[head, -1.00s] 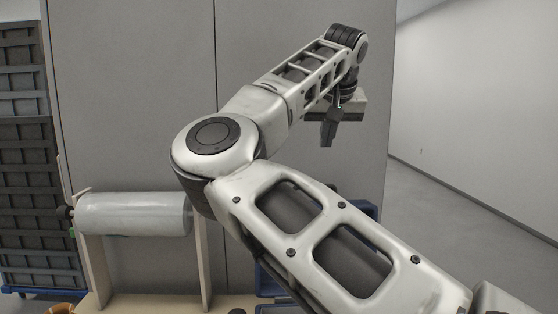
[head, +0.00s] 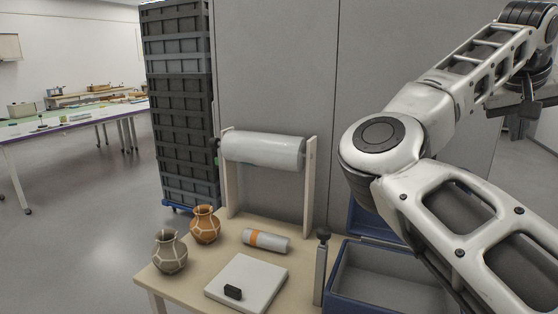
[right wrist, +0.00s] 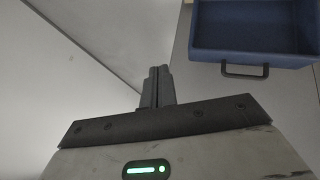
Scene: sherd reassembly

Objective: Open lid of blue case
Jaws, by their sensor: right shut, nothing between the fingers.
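The blue case (head: 345,289) stands at the right end of the table in the head view, partly hidden by my right arm. Its grey inside shows, and its blue lid (head: 362,222) stands raised at the back. A blue box with a dark handle, seemingly the case, shows in the right wrist view (right wrist: 250,56) at the upper right. My right gripper (head: 518,128) hangs in the air at the upper right of the head view, apart from the case. Its fingers (right wrist: 160,72) are shut and empty in the right wrist view. My left gripper is not in view.
The table (head: 215,259) holds two pots, brown (head: 205,225) and grey (head: 170,252), a roll with an orange band (head: 265,240), a white board (head: 252,285) with a black block, and an upright tool (head: 321,270). A film roll stand (head: 262,150) is behind.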

